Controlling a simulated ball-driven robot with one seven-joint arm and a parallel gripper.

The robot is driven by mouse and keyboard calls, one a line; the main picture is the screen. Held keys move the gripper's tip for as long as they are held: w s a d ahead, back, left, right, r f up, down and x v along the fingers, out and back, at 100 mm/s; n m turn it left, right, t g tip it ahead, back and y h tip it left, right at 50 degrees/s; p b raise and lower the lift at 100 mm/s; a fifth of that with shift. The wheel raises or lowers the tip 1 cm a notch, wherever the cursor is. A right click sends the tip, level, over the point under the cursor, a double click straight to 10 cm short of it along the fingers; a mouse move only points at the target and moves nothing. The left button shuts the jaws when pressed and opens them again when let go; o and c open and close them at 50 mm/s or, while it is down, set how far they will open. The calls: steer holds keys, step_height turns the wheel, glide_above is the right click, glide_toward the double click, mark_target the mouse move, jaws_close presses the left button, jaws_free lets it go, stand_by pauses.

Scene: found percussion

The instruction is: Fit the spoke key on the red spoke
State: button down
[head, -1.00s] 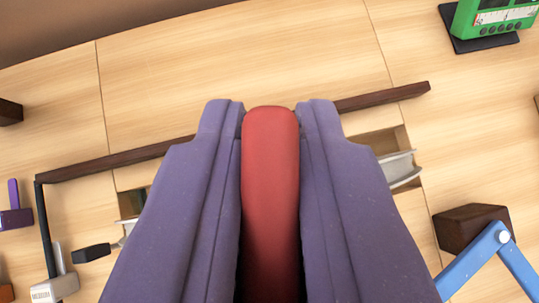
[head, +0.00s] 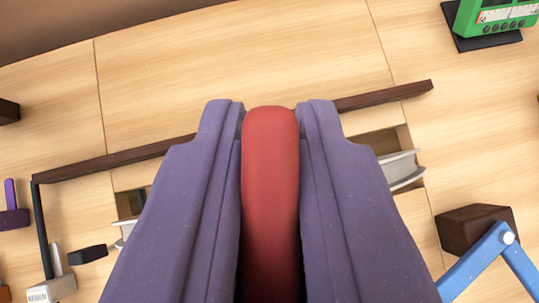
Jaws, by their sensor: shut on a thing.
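My gripper (head: 270,110) has two purple jaws in the middle of the head view. They are shut on a long, rounded red piece (head: 270,180), which is likely the spoke key. Its sides touch both jaws, and its far end is about level with the jaw tips. Its lower part runs down into shadow between the jaws. No red spoke can be made out. The jaws and the red piece hide the middle of the scene beneath them.
A dark wooden bar (head: 386,96) crosses the pale wood surface behind the jaws. An opening with a pale grey piece (head: 400,168) lies to the right. A dark block (head: 470,226) and blue bracket (head: 480,266) are lower right, a green device (head: 496,17) upper right. Purple (head: 12,212) and black-handled (head: 88,254) items lie left.

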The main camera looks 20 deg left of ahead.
steer(key=shift+f+b, duration=0.7)
steer(key=shift+f, duration=0.3)
steer(key=c, duration=1)
jaws_free()
steer(key=p+v, duration=0.1)
steer(key=v, duration=0.7)
